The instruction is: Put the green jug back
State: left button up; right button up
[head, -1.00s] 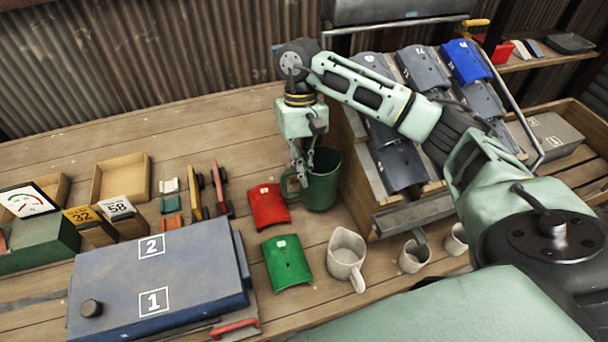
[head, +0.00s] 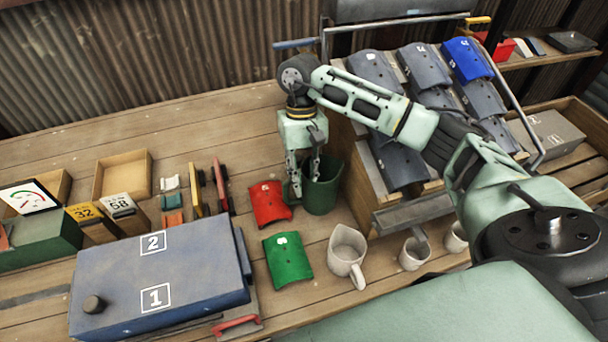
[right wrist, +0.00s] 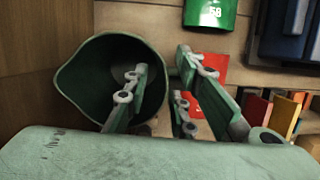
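The green jug (head: 324,195) stands upright on the wooden bench, beside the crate of curved tiles, its handle towards the left. My right gripper (head: 304,186) points down at the jug's handle side, fingers apart. In the right wrist view, the jug's open mouth (right wrist: 85,72) is at left. One finger of the right gripper (right wrist: 162,62) shows over the mouth, the other outside the rim; whether either touches the jug cannot be told. My left gripper is not in view.
A red tile (head: 269,203) lies left of the jug, a green tile (head: 287,260) nearer me. A white jug (head: 346,252) and cups (head: 414,254) stand in front. The tile crate (head: 360,205) is close on the right. The bench behind is clear.

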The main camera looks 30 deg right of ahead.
jog(key=shift+r, duration=0.15)
jog(key=b+v, duration=0.1)
jog(key=v, duration=1.1)
